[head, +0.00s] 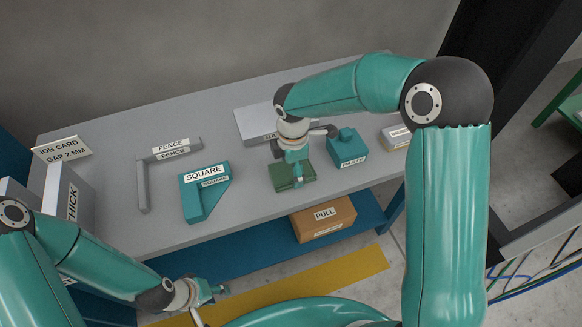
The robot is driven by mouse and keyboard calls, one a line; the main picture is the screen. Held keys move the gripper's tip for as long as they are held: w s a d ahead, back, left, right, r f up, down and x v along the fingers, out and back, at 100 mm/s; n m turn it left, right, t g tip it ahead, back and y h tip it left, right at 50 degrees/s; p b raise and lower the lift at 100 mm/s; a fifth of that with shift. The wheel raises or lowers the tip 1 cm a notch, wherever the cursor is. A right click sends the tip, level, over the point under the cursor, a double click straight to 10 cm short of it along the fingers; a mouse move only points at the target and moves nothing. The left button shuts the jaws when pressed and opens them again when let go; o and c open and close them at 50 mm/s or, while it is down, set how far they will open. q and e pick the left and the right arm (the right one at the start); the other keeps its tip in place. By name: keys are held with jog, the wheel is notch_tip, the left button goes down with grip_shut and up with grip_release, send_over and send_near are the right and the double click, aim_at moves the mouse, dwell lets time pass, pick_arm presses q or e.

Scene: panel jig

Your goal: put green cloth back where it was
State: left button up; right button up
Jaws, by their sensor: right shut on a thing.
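The green cloth (283,178) is a folded dark green square on the grey table, right of its middle and near the front edge. My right gripper (297,178) points down at the cloth and is shut on it. The gripper covers part of the cloth, and I cannot tell whether the cloth is lifted off the table. My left gripper (218,290) is off the front of the table at lower left, with nothing visible in it. Its finger opening is too small to judge.
Left of the cloth stand a teal SQUARE block (205,190) and a grey L-shaped FENCE (143,185). To its right is a teal PASTE block (348,150). Behind is a pale box (258,120). Table between SQUARE and cloth is clear.

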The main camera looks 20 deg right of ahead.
jog(key=o, duration=1.1)
notch_tip(320, 180, up, 12)
dwell(0.6)
